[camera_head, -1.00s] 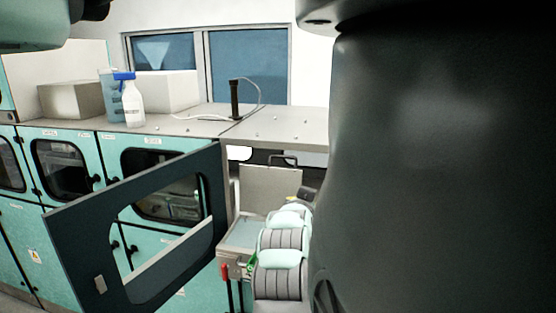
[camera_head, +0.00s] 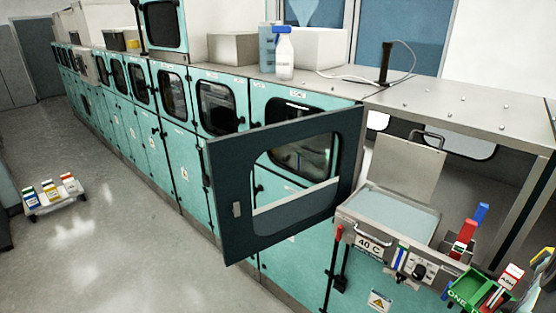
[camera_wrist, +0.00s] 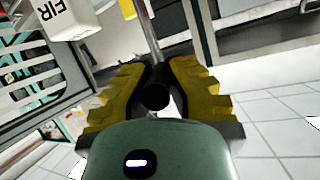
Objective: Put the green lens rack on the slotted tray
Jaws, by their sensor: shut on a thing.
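A green rack (camera_head: 462,288) lettered "ONE" shows at the lower right of the head view, at the front of the bath unit; I cannot tell whether it is the lens rack. In the wrist view my gripper (camera_wrist: 157,72) has yellow ridged fingers, closed around a metal rod (camera_wrist: 149,32) with a dark round end (camera_wrist: 155,97). What the rod belongs to is not clear. No green rack shows in the wrist view. I cannot make out the slotted tray for certain in either view.
A dark-framed door (camera_head: 230,200) stands open in front of the teal cabinets. A bath (camera_head: 395,215) marked 40 C has a raised lid (camera_head: 405,165). A low white stand (camera_head: 52,203) with coloured racks is on the floor at left. Open floor (camera_head: 120,225) lies between.

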